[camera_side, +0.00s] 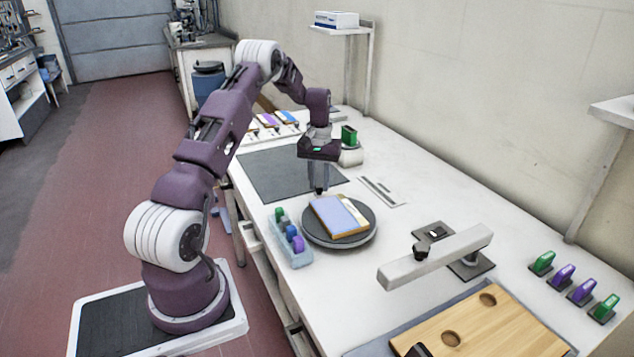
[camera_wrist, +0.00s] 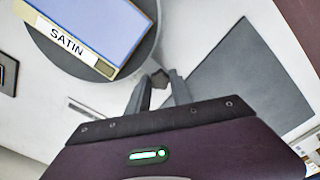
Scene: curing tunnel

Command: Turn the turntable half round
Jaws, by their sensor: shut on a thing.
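The turntable (camera_side: 367,232) is a dark round disc on the white bench; part of it shows in the wrist view (camera_wrist: 65,62). A lavender board (camera_side: 334,214) with a pale stripe and wood-coloured edges lies flat on it. In the wrist view, the board (camera_wrist: 95,18) has a white label (camera_wrist: 67,40) reading SATIN on its near edge. My gripper (camera_side: 320,189) points down at the turntable's far rim. In the wrist view, its fingers (camera_wrist: 160,80) are closed on a small dark knob (camera_wrist: 160,77) beside the disc's rim. The fingers hide part of the knob.
A pale blue rack (camera_side: 296,255) with coloured pieces stands close to the turntable's left. A grey mat (camera_side: 270,172) lies behind it. A grey beam on a post (camera_side: 435,258) and a wooden board (camera_side: 480,335) with round holes are at front right. Green and purple pieces (camera_side: 563,276) stand far right.

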